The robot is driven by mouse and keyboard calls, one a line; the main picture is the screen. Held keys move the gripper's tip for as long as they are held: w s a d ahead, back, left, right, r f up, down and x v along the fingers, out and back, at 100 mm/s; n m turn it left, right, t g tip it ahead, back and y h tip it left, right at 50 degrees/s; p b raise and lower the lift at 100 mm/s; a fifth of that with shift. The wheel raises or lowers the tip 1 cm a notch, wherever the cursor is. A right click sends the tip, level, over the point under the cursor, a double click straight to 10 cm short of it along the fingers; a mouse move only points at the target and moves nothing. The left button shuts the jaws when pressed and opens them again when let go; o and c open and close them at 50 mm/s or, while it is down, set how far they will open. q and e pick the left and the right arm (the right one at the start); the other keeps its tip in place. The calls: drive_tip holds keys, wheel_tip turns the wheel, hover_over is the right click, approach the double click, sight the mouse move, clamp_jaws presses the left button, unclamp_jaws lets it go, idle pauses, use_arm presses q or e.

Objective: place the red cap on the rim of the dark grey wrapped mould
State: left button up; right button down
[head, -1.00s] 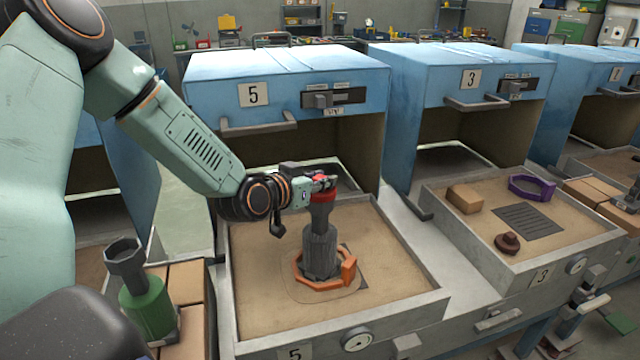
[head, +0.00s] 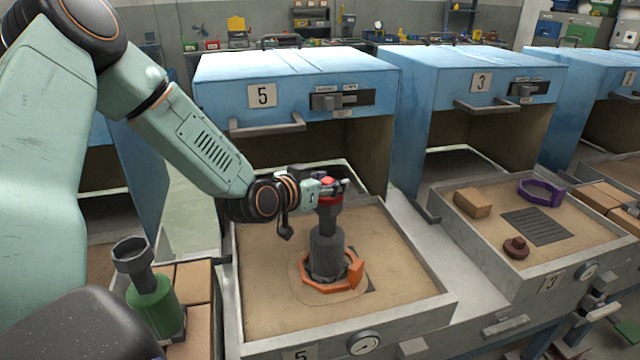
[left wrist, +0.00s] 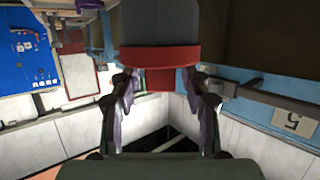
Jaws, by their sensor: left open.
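The dark grey wrapped mould (head: 326,252) stands upright in an orange ring (head: 328,285) on the tray of oven 5. The red cap (head: 328,201) sits on the rim at the top of its neck. The cap's band (left wrist: 160,58) meets the grey neck (left wrist: 160,22) in the left wrist view, which looks upside down. My left gripper (head: 331,187) is at the cap's top. Its open fingers (left wrist: 162,98) stand on either side of the cap's knob, with little space between. My right gripper is not in view.
A green mould (head: 153,299) with a grey neck stands at the lower left beside bricks (head: 190,325). Oven 5 (head: 300,85) opens behind the mould. The tray's sand (head: 405,270) is clear on the right. The neighbouring tray holds a brick (head: 473,204), purple ring (head: 541,191) and brown piece (head: 516,247).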

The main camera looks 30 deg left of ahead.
use_arm(q)
drive_tip(key=p+v, duration=0.1)
drive_tip(key=v, duration=0.1)
drive_tip(key=p+v, duration=0.2)
drive_tip(key=v, duration=0.1)
drive_tip(key=shift+w+r, duration=0.1)
drive_tip(key=shift+r, duration=0.1)
drive_tip(key=p, duration=0.9)
approach(327, 180)
drive_tip(key=s, duration=0.2)
drive_tip(key=s+d+f+g+h, duration=0.2)
drive_tip(key=s+d+f+g, duration=0.5)
drive_tip(key=s+d+f, duration=0.3)
drive_tip(key=s+d+f+g+y, duration=0.1)
drive_tip(key=s+f+g, duration=0.1)
drive_tip(key=s, duration=0.4)
drive_tip(key=s+d+f+g+y, duration=0.1)
drive_tip(key=s+f+g, duration=0.2)
drive_tip(key=s, duration=0.3)
drive_tip(key=s+d+f+n+g, duration=0.1)
drive_tip(key=s+d+f+g, duration=0.1)
drive_tip(key=s+f, duration=0.2)
drive_tip(key=s, duration=0.2)
drive_tip(key=shift+s+f+g+y+b, duration=0.15)
drive_tip(key=shift+s+g+y+b, duration=0.15)
drive_tip(key=shift+y, duration=0.1)
